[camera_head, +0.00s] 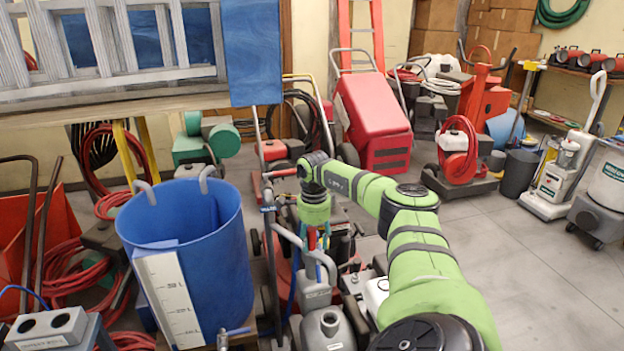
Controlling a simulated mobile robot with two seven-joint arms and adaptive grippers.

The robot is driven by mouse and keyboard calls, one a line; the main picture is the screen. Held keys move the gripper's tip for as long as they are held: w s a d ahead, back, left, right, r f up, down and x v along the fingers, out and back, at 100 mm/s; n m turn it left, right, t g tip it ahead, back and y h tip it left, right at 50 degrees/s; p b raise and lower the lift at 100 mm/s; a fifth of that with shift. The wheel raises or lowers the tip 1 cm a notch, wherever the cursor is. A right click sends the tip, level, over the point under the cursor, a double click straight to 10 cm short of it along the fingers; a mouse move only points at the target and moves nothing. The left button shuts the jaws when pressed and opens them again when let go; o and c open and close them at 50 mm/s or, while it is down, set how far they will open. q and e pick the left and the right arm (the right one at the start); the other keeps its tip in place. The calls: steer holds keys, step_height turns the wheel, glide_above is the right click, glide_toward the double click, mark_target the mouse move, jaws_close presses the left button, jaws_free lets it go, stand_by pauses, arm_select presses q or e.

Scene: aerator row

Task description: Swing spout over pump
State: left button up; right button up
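My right arm is green and comes in from the bottom right. Its wrist points down over a cluster of grey machines, and the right gripper (317,240) is small and partly lost among red and blue parts there. I cannot tell whether its fingers are open or shut, or whether they touch anything. A grey bent pipe (322,264), possibly the spout, rises just below the gripper. A grey body with a round opening (328,324), possibly the pump, stands below it near the bottom edge. My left gripper is not in view.
A large blue tub (195,245) with a white scale board (172,300) stands left of the gripper. A red machine (373,122) and a red hose reel (459,150) stand behind. A ladder (110,45) lies upper left. Grey floor (520,260) at right is clear.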

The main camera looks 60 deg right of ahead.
steer(key=shift+a, duration=0.1)
steer(key=shift+w+r, duration=0.1)
steer(key=shift+r, duration=0.15)
step_height(320, 180, up, 12)
steer(key=shift+f, duration=0.25)
